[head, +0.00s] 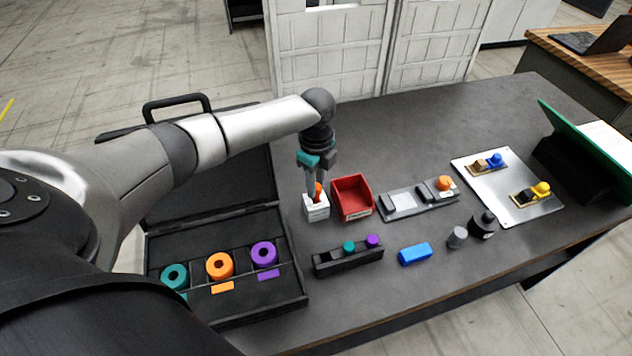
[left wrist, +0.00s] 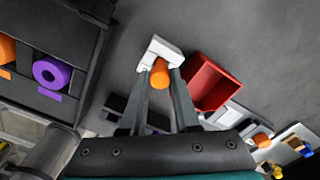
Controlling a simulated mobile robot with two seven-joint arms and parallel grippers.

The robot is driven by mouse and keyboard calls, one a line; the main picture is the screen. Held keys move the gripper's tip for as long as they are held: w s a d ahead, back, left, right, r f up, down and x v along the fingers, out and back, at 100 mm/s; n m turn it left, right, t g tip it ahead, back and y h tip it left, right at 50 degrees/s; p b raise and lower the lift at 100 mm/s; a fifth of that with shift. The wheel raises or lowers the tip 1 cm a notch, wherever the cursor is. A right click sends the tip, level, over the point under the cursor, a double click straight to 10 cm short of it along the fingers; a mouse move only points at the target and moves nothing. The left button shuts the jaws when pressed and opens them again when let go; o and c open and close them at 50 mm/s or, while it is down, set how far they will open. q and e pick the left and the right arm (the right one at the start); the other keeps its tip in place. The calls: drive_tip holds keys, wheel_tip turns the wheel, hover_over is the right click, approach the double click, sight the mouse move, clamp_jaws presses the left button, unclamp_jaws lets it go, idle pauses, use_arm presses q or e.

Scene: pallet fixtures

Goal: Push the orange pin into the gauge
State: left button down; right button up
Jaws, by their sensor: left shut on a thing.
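The orange pin (head: 318,191) is between the fingers of my left gripper (head: 315,184), which is shut on it. It also shows in the left wrist view (left wrist: 159,76), between the two fingertips (left wrist: 160,72). The white block that looks like the gauge (head: 316,211) stands on the table directly below the pin, left of the red bin. It also shows in the left wrist view (left wrist: 160,50). The pin's lower end meets or overlaps the block's top; how deep it sits is hidden. My right gripper is in neither view.
The red bin (head: 368,214) stands close beside the white block. A black rack (head: 330,264) with teal and purple pegs and a blue block (head: 415,253) lie nearer. An open black case (head: 230,305) with coloured rings is at left. The table behind the bin is clear.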

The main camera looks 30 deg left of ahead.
use_arm(q)
drive_tip(key=c, duration=0.6)
unclamp_jaws()
drive_tip(key=shift+o, duration=0.5)
drive_tip(key=o, duration=0.3)
drive_tip(key=shift+o, duration=0.2)
drive_tip(key=shift+r, duration=0.15)
wheel_tip(320, 180, up, 7)
drive_tip(key=p, duration=0.7)
drive_tip(key=shift+p, duration=0.35)
drive_tip(key=shift+r, duration=0.9)
